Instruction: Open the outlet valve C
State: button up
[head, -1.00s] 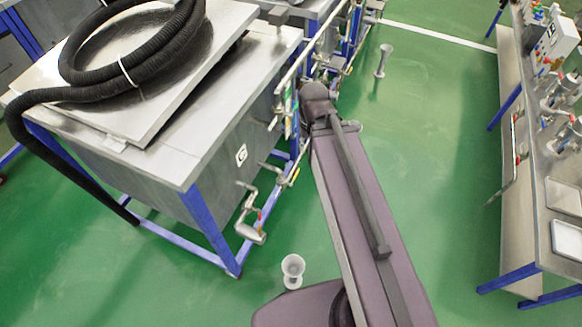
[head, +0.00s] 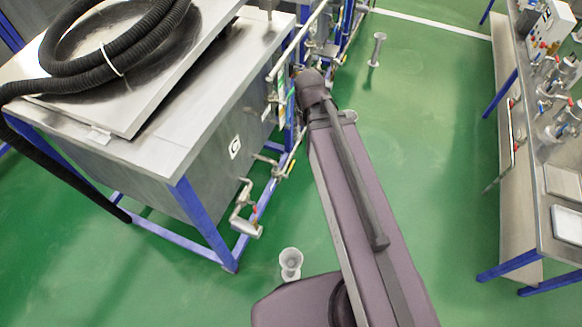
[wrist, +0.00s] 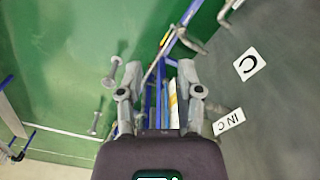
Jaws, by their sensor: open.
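The steel tank (head: 170,170) with a label C (head: 235,147) stands at the left in the head view. Low on its side is the outlet valve C (head: 254,214), with a red part on a bent pipe (head: 240,223) near the blue frame leg. My gripper (wrist: 160,76) is open and empty in the wrist view. The same label C (wrist: 246,64) and an "IN C" label (wrist: 228,121) show to its right. A pipe (wrist: 181,38) lies beyond the fingertips, apart from them. The outlet valve cannot be made out clearly there. My arm hides the gripper in the head view.
A black hose (head: 125,55) lies coiled on the tank's lid. A funnel-shaped stand (head: 290,265) is on the floor near the tank's front corner, another (head: 377,50) farther back. A workbench (head: 520,150) stands at the right. The green floor between is mostly clear.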

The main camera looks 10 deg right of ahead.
jog(key=w+f+m+b, duration=0.1)
jog(key=w+f+b, duration=0.4)
jog(key=f+b, duration=0.45)
jog(key=w+f+m+b, duration=0.2)
jog(key=w+f+b, duration=0.4)
jog(key=f+b, duration=0.35)
jog(key=m+b, duration=0.3)
jog(key=b, duration=1.1)
send_over(292, 164)
notch_tip(292, 164, down, 15)
jog(key=shift+f, duration=0.15)
notch_tip(292, 164, down, 14)
jog(key=b, duration=1.3)
jog(key=shift+r, duration=0.25)
grip_shut()
